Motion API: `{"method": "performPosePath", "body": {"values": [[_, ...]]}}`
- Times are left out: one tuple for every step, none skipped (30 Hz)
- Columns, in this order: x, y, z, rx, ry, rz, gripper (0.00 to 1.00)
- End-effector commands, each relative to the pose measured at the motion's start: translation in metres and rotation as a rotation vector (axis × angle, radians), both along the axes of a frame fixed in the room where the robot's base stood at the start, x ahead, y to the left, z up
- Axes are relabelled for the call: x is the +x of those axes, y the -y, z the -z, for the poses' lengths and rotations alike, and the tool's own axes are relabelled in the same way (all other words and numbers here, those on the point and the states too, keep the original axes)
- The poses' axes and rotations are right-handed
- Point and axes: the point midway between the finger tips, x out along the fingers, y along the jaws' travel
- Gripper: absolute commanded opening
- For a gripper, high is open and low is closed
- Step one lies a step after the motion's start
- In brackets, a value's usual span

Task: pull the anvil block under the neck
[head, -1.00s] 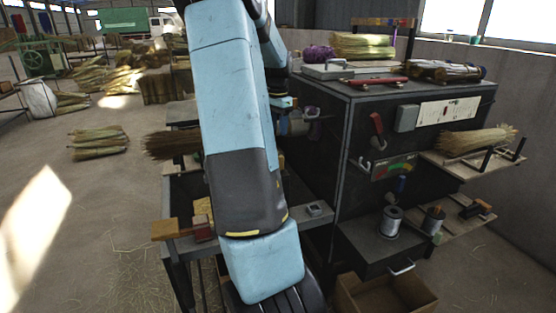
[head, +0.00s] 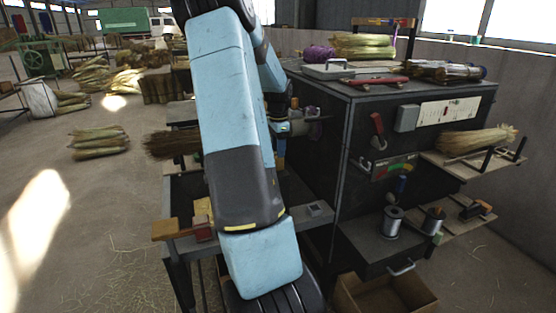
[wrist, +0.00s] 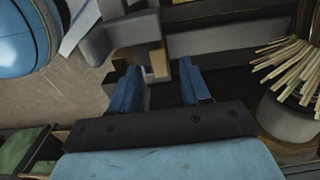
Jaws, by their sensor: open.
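In the wrist view my gripper (wrist: 161,80) has its two blue fingers apart. A small block with a tan wooden face (wrist: 158,62) shows beyond the fingertips, between them, below a grey part (wrist: 132,35). It may be the anvil block, but I cannot be sure, nor whether a finger touches it. Pale cut straw ends (wrist: 288,65) fan out at the right, over a round grey part (wrist: 288,120). In the head view a dark broom head (head: 172,143) sticks out left from behind my arm. My arm hides the neck and the fingers there.
The dark machine cabinet (head: 300,165) stands close on the right of my arm. A grey bench edge (head: 190,243) with a wooden block (head: 165,229) lies at front left. An open cardboard box (head: 385,295) is on the floor.

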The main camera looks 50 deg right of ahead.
Motion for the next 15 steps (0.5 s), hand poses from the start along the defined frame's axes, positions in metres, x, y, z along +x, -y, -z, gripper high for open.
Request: {"method": "performPosePath", "body": {"values": [[-0.001,0.000,0.009,0.002,-0.002,0.001,0.47],[-0.001,0.000,0.014,0.002,-0.001,0.002,0.47],[-0.001,0.000,0.020,0.002,-0.001,0.003,0.47],[-0.001,0.000,0.024,0.002,-0.002,0.002,0.47],[-0.001,0.000,0.028,0.002,-0.002,0.002,0.47],[-0.001,0.001,0.032,0.001,-0.002,0.001,0.47],[-0.001,0.001,0.035,0.001,-0.002,0.001,0.47],[-0.001,0.000,0.038,0.000,-0.001,0.001,0.47],[0.000,0.000,0.041,0.001,0.000,0.001,0.47],[0.000,0.000,0.043,0.001,0.000,0.001,0.47],[0.000,0.000,0.044,0.001,0.000,0.001,0.47],[0.000,0.000,0.046,0.000,0.000,0.001,0.47],[0.000,0.000,0.047,0.000,0.001,0.001,0.47],[0.000,0.000,0.047,0.000,0.001,0.001,0.47],[0.000,0.000,0.048,0.000,0.001,0.001,0.47]]}}
